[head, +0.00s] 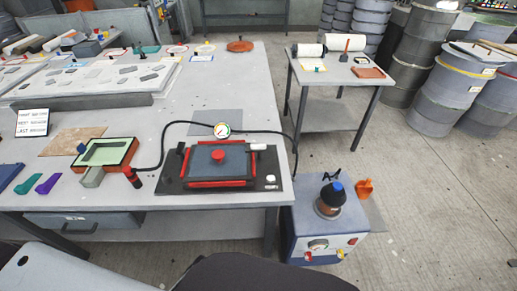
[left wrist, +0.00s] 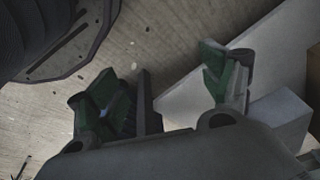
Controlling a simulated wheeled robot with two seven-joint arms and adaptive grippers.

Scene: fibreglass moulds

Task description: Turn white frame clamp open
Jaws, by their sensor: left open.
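The red-edged frame (head: 188,168) lies flat on a black board near the front edge of the long grey table, around a dark grey panel with a red knob (head: 217,156). A small white clamp (head: 259,147) sits at the frame's right back corner; its exact lever position is too small to tell. Dark clamps are at the frame's left side. My left gripper (left wrist: 168,75) shows in the left wrist view with its green-padded fingers wide apart and nothing between them. It is away from the clamp, over the floor. My right gripper is in neither view.
A pressure gauge (head: 222,130) stands behind the frame with a black hose running from it. A green mould in an orange box (head: 106,153) is to the left. A blue-white pump unit (head: 322,224) stands on the floor at right. Drums stand further right.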

